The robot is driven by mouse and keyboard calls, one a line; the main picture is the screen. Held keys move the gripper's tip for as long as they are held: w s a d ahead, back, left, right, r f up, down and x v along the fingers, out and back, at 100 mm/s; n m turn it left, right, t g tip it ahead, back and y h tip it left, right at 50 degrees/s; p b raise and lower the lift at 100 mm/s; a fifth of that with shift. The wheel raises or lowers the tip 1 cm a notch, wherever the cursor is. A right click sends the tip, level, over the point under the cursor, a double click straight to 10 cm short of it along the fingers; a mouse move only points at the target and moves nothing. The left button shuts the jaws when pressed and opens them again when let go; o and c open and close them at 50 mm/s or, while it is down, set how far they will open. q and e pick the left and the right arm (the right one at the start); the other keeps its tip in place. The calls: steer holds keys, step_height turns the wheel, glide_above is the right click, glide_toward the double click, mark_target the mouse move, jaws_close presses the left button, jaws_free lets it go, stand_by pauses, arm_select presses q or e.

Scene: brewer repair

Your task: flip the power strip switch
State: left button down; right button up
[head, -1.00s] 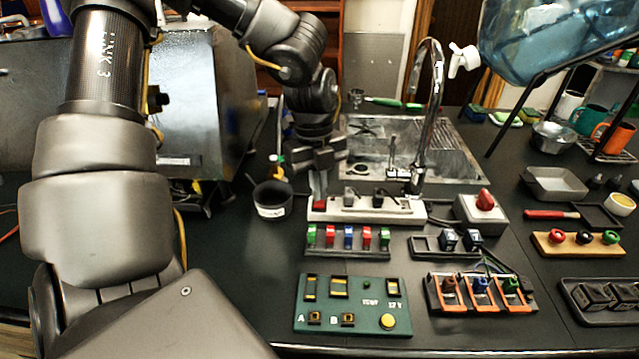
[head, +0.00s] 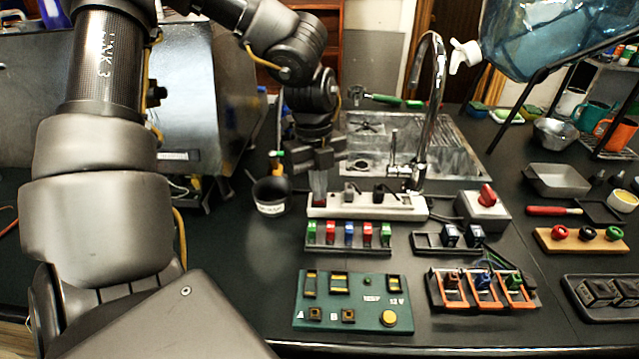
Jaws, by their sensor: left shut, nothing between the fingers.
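The white power strip (head: 368,209) lies on the black counter in front of the sink. Two dark plugs sit in its middle and right part. Its switch (head: 319,198) is at the left end and looks dark red, partly hidden by the gripper. My left gripper (head: 318,180) points down, shut and empty, right over the switch end. I cannot tell whether the fingertips touch the switch. My right gripper is not in view.
A black cup (head: 270,198) stands just left of the strip. A rack of coloured fuses (head: 348,240) and a green board (head: 352,303) lie in front. The faucet (head: 432,110) rises behind.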

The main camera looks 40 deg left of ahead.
arm_select(q)
steer(key=shift+f, duration=0.25)
steer(key=shift+r, duration=0.2)
step_height(320, 180, up, 7)
steer(key=p, duration=0.3)
steer(key=shift+f, duration=0.15)
stand_by(0.8)
